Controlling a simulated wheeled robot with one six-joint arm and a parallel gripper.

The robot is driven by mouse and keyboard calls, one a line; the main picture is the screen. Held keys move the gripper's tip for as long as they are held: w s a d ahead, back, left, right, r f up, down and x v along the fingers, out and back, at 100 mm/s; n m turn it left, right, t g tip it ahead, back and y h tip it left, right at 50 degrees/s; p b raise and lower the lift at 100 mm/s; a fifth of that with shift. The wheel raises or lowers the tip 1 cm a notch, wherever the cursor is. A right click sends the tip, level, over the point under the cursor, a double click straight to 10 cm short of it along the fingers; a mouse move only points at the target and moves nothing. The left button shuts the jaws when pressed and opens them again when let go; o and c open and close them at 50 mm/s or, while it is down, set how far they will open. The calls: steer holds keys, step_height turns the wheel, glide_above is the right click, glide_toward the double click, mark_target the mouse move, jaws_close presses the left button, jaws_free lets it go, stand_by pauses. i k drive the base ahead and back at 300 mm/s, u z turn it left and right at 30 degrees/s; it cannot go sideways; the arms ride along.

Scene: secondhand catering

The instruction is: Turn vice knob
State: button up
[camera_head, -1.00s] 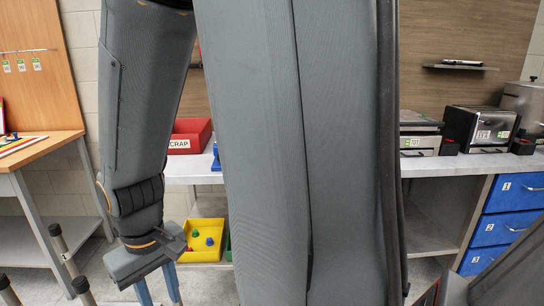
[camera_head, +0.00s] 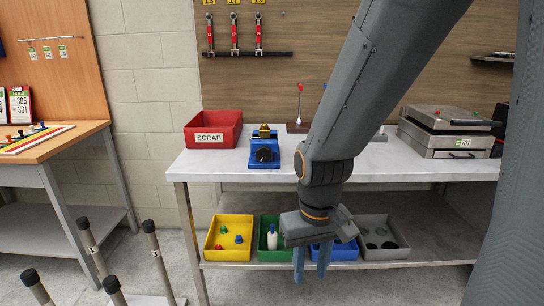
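A small blue vice (camera_head: 265,158) with a black knob (camera_head: 264,155) on its front stands on the grey workbench (camera_head: 400,165), just right of a red bin. A brass-coloured piece (camera_head: 264,131) sits at its top. My gripper (camera_head: 311,276) hangs with its two blue fingers pointing down, apart, with nothing visible between them. In the picture it is below and right of the vice, over the lower shelf's front. My forearm covers part of the bench to the right of the vice.
The red SCRAP bin (camera_head: 212,133) is left of the vice. Yellow (camera_head: 218,257), green (camera_head: 265,254), blue (camera_head: 345,252) and grey (camera_head: 376,252) bins line the lower shelf. A metal appliance (camera_head: 445,135) stands right. Black-capped posts (camera_head: 156,255) rise at lower left.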

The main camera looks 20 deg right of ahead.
mark_target(264, 154)
steer(key=z, duration=2)
steer(key=k, duration=1)
steer(key=u, duration=1.5)
